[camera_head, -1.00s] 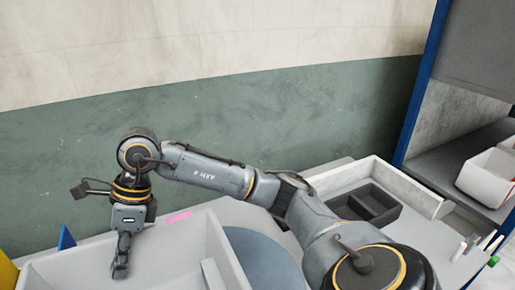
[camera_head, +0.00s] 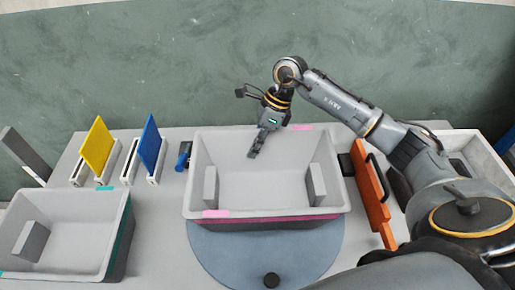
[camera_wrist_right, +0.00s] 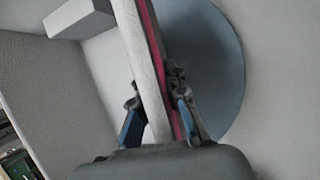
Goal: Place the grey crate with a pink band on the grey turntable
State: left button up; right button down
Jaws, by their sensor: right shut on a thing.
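The grey crate with a pink band (camera_head: 275,219) is in the middle of the head view, upright, with pink tape on its rim. The grey turntable (camera_head: 265,250) shows below the crate's near side, and the crate overlaps its back part. I cannot tell whether the crate rests on it or hangs above it. My right gripper (camera_head: 255,152) is at the crate's far wall. In the wrist view the right gripper (camera_wrist_right: 158,108) is shut on the wall (camera_wrist_right: 148,70), with the turntable (camera_wrist_right: 205,60) beyond it. My left gripper is not in view.
A similar grey crate with a teal band (camera_head: 122,235) stands at left. Yellow (camera_head: 98,146) and blue (camera_head: 149,142) panels stand in holders behind it. An orange part (camera_head: 368,185) is close at the right.

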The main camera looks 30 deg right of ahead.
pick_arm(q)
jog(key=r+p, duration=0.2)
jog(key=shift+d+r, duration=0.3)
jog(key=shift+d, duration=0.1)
pick_arm(e)
jog(key=f, duration=0.3)
jog(key=w+d+f, duration=0.1)
jog(key=f, duration=0.1)
jog(key=shift+d, duration=0.1)
jog(key=shift+f, duration=0.2)
jog(key=c, duration=1.4)
grip_release()
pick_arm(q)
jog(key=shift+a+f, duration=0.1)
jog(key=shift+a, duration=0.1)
pick_arm(e)
jog(key=shift+o, duration=0.2)
jog(key=shift+r, duration=0.1)
